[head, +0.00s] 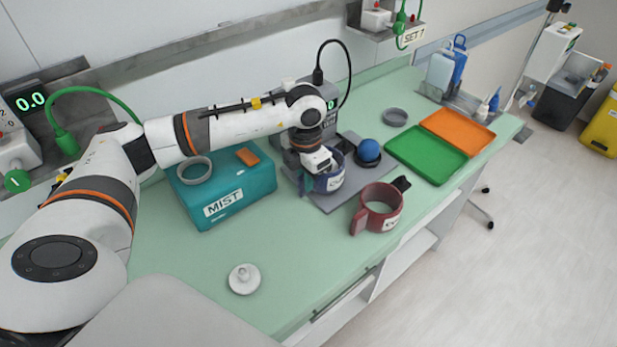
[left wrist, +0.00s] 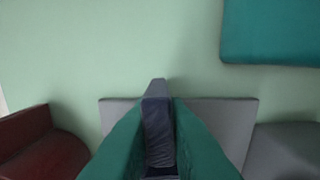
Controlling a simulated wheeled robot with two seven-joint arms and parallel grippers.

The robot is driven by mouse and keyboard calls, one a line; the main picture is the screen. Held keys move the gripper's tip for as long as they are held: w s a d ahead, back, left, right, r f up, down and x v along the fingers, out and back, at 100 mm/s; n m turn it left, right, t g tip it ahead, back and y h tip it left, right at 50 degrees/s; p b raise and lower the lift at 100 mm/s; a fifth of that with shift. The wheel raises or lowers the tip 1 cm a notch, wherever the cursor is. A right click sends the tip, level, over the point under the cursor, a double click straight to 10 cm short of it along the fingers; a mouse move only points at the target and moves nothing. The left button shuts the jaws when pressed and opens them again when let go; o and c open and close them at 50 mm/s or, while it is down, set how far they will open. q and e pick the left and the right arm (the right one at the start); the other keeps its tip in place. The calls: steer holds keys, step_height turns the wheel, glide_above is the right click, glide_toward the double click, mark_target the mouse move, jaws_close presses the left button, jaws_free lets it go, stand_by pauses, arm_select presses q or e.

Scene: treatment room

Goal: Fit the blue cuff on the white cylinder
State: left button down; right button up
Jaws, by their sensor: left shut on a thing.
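The blue cuff (head: 330,184) is a dark blue ring with a pale label. It is at the grey board (head: 342,203) on the counter; I cannot tell whether it touches the board. My left gripper (head: 308,181) is shut on its left side. In the left wrist view the green fingers (left wrist: 158,120) pinch a dark blue strip of the cuff (left wrist: 157,135), with the grey board behind. I cannot make out a white cylinder; the arm and cuff may hide it. My right gripper is not in view.
A dark red cuff (head: 381,220) stands in front of the board. A blue ball (head: 368,150) sits right of the blue cuff. A teal MIST box (head: 240,190) is left, green (head: 428,155) and orange (head: 458,130) trays right. A white knobbed disc (head: 244,280) lies in front.

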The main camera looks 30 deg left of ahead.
arm_select(q)
steer(key=shift+f+b, duration=0.45)
steer(key=shift+f, duration=0.2)
stand_by(0.6)
steer(key=c, duration=1.3)
jaws_free()
steer(key=shift+a, duration=0.15)
steer(key=shift+c, duration=0.2)
steer(key=shift+r, duration=0.1)
step_height(320, 180, up, 6)
steer(key=a+p, duration=0.1)
steer(key=p, duration=0.3)
steer(key=shift+w+a+r, duration=0.25)
steer(key=shift+w, duration=0.05)
steer(key=shift+d, duration=0.15)
